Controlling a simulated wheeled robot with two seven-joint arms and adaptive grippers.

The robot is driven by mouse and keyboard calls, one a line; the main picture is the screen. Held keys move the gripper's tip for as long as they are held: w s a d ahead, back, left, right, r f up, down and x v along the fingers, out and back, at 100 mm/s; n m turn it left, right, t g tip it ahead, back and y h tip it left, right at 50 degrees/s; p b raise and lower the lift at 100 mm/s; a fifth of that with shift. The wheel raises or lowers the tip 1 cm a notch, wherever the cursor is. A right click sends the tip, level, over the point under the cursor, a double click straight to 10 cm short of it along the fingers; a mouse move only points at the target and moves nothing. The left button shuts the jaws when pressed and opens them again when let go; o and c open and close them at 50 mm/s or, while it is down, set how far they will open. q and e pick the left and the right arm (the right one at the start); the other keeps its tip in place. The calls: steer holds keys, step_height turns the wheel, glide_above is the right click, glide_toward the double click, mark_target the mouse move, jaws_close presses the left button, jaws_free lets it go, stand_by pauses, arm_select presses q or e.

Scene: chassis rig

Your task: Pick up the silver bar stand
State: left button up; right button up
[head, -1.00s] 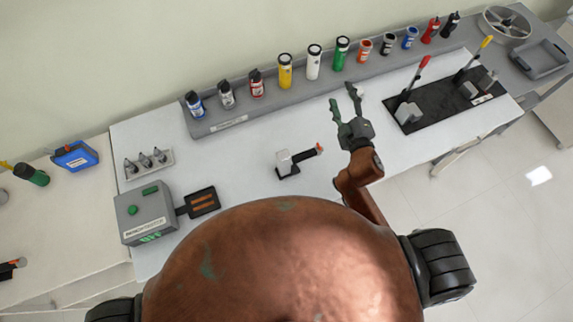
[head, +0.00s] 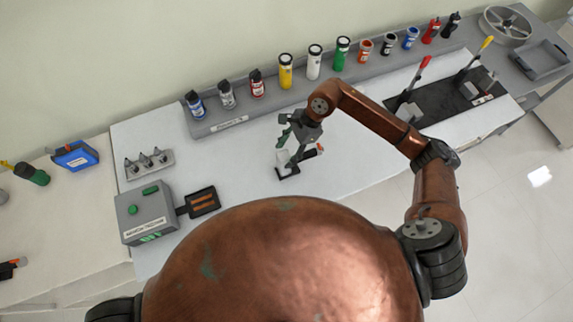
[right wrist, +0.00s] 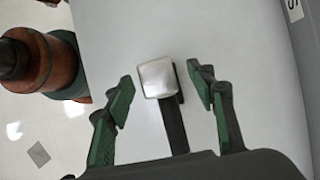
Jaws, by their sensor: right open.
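The silver bar stand (head: 282,157) stands on the white table: a silver block on a dark base, with a dark arm reaching to a red tip at its right. The right wrist view shows its silver block (right wrist: 158,80) from above, with a dark bar running from it toward the palm. My right gripper (head: 289,150) is over the stand and hides part of it in the head view. Its green-padded fingers (right wrist: 160,76) are open, one on each side of the block, with a visible gap on both sides. My left gripper is not in view.
A grey rack (head: 240,124) with several bottles runs along the back. A grey-green box machine (head: 146,214) with an orange-barred plate (head: 202,202) and a small holder (head: 149,163) are on the left. A black lever board (head: 440,103) is on the right. Table around the stand is clear.

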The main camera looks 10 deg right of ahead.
mark_target(279, 169)
steer(key=shift+d+f, duration=0.3)
steer(key=shift+d, duration=0.2)
steer(key=shift+f+h, duration=0.3)
steer(key=shift+f, duration=0.05)
steer(key=p+x, duration=0.2)
steer(key=x, duration=0.4)
steer(key=shift+s+a, duration=0.1)
steer(key=shift+a, duration=0.1)
steer(key=shift+a+f, duration=0.1)
steer(key=shift+f, duration=0.3)
steer(key=shift+c, duration=0.2)
jaws_close()
steer(key=shift+r, duration=0.1)
